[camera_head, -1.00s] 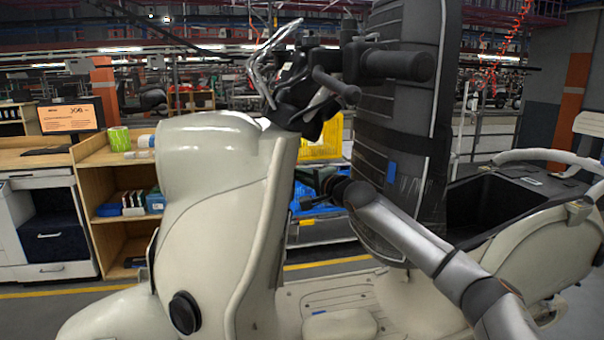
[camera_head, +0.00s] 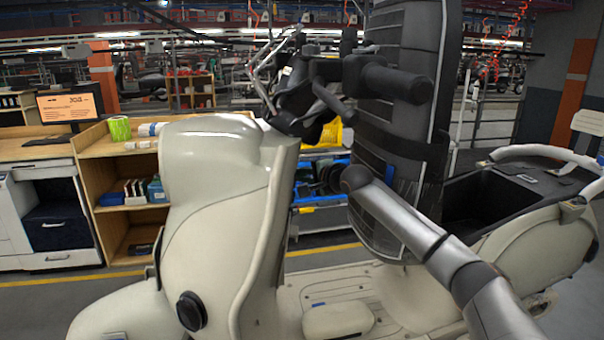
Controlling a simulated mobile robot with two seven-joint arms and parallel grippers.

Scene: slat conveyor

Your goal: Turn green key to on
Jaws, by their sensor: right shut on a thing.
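A cream scooter stands side-on in front of me, its front shield (camera_head: 215,200) at the left of the middle. My right arm comes in from the lower right, and its dark gripper (camera_head: 312,178) reaches left to the inner side of the shield, below the handlebar (camera_head: 300,95). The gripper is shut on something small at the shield. The green key itself does not show clearly; the dark fingers and the shield edge hide it. My left gripper is not in view.
A tall dark padded seat (camera_head: 400,130) stands close behind my right wrist. The scooter's floorboard (camera_head: 330,290) lies below. A wooden shelf (camera_head: 125,230) stands at the left, and blue and yellow bins (camera_head: 325,135) are behind the scooter.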

